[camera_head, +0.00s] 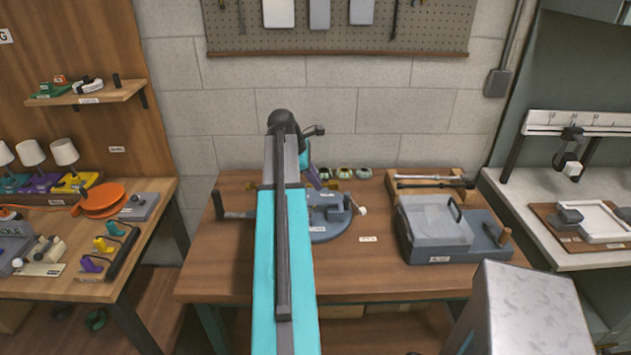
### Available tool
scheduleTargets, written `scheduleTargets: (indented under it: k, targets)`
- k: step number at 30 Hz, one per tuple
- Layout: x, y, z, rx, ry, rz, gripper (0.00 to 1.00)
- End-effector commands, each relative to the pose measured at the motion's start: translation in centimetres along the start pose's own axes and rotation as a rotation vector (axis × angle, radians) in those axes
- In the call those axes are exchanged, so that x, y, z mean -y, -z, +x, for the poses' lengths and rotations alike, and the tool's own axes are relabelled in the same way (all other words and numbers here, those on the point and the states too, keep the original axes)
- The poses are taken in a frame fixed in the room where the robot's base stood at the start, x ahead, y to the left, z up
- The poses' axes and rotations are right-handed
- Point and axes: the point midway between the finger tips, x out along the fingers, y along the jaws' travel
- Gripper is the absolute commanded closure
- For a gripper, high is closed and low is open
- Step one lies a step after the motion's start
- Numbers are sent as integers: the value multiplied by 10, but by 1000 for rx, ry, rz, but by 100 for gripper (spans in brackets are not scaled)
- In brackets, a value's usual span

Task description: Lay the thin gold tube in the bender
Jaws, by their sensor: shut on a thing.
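The bender (335,228) is a round blue-grey device on the middle wooden bench, with a dark handle (236,214) reaching out to its left. My turquoise arm crosses in front of it and hides its middle and left part. My gripper (316,180) is small in view at the bender's back edge, partly hidden by my arm, and is shut on the thin gold tube. A short gold piece of the tube (331,185) shows just right of the gripper. Whether the tube touches the bender cannot be told.
Several small round items (346,173) sit behind the bender. A grey lidded box device (434,222) and a wooden rack with dark rods (432,182) stand to the right. The left bench (140,285) holds lamps and an orange disc (102,199). A pegboard (345,28) hangs above.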

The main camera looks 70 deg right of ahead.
Motion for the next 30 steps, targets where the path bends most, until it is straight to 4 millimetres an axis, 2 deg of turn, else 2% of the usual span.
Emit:
scheduleTargets:
  k: [11, 30]
  targets:
    - [1, 3, 6, 0, 0, 0, 100]
    - [10, 19, 46, 0, -1, 0, 100]
